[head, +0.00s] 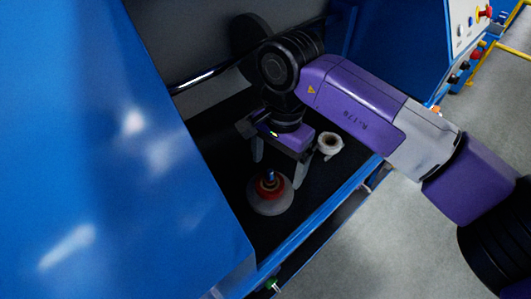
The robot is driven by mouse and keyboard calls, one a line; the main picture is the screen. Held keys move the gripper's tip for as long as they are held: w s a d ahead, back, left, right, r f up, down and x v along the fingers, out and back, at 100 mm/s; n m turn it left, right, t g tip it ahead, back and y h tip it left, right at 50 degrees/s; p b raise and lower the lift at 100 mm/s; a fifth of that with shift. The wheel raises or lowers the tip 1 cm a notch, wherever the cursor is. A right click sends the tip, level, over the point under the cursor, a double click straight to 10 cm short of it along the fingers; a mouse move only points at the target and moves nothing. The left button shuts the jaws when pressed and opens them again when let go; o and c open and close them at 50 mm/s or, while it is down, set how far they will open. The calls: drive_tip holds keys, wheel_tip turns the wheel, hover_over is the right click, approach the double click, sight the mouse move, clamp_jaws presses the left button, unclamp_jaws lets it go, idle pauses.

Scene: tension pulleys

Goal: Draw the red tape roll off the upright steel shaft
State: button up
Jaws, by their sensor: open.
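The red tape roll (269,187) sits around the upright steel shaft (270,174), whose bluish tip stands up through its middle. Under the roll is a pale round base (271,204) on the dark floor of the blue machine. My gripper (278,174) is open and points down, with its two grey fingers spread apart. In the picture it is just above and behind the roll, and its right finger shows near the roll's upper right. The fingers look empty and apart from the roll, but their exact height above it I cannot tell.
A white roll (329,144) lies right of my gripper. A large blue panel (120,150) covers the left side. A blue front rail (335,200) borders the dark floor. A dark disc (250,35) and a horizontal shiny rod (195,78) are at the back.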

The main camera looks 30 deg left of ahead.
sight(269, 172)
drive_tip(key=shift+s+a+r+n+t, duration=0.1)
drive_tip(key=shift+s+a+n+t, duration=0.15)
drive_tip(key=shift+a+n, duration=0.35)
drive_tip(key=shift+a, duration=0.2)
drive_tip(key=shift+f+p, duration=0.75)
drive_tip(key=shift+f, duration=3.05)
drive_tip(key=c, duration=1.5)
drive_tip(key=shift+r, duration=0.1)
drive_tip(key=shift+r+p, duration=0.7)
drive_tip(key=shift+r, duration=1.1)
drive_tip(key=shift+r+p, duration=0.6)
drive_tip(key=shift+r, duration=1)
drive_tip(key=shift+r, duration=0.1)
